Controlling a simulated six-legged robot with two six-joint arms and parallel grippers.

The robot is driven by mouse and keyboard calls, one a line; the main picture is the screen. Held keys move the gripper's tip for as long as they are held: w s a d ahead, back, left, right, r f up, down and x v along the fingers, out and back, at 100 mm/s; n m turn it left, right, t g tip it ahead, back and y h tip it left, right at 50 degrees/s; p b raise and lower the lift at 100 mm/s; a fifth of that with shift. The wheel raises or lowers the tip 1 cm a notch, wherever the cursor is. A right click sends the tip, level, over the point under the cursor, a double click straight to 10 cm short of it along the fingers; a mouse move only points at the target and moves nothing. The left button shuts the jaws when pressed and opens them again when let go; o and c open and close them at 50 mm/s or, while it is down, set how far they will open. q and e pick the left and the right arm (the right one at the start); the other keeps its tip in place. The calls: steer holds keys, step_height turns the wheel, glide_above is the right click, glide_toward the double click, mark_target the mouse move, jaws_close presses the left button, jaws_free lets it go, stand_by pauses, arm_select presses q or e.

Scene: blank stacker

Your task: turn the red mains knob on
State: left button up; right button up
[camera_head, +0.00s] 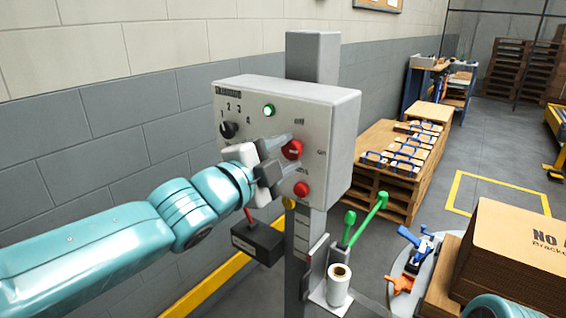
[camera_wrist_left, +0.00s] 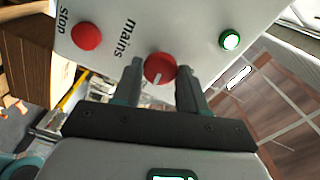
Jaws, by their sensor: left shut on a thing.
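The red mains knob (camera_head: 291,149) is on the front of a light grey control box (camera_head: 335,120), next to "off" and "on" labels. In the left wrist view the knob (camera_wrist_left: 160,68) bears a white pointer line, slanting down and slightly left in that picture. My left gripper (camera_head: 287,156) is at the panel, with one finger on each side of the knob; its fingers also show in the left wrist view (camera_wrist_left: 160,78). It is shut on the knob, whose lower rim is close to the gripper body. My right gripper is not in view.
A red stop button (camera_head: 301,188) sits just below the knob. A lit green lamp (camera_head: 268,110) and a black numbered dial (camera_head: 228,130) are on the same panel. Below stand a green-handled lever (camera_head: 369,220) and a white roll (camera_head: 338,285); cardboard boxes (camera_head: 515,250) lie at right.

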arm_select(q)
steer(key=shift+m+b, duration=0.3)
steer(key=shift+m, duration=0.5)
steer(key=o, duration=1.1)
steer(key=shift+c, duration=0.2)
steer(key=p+v, duration=0.2)
steer(key=v, duration=1.4)
steer(key=shift+s, duration=0.2)
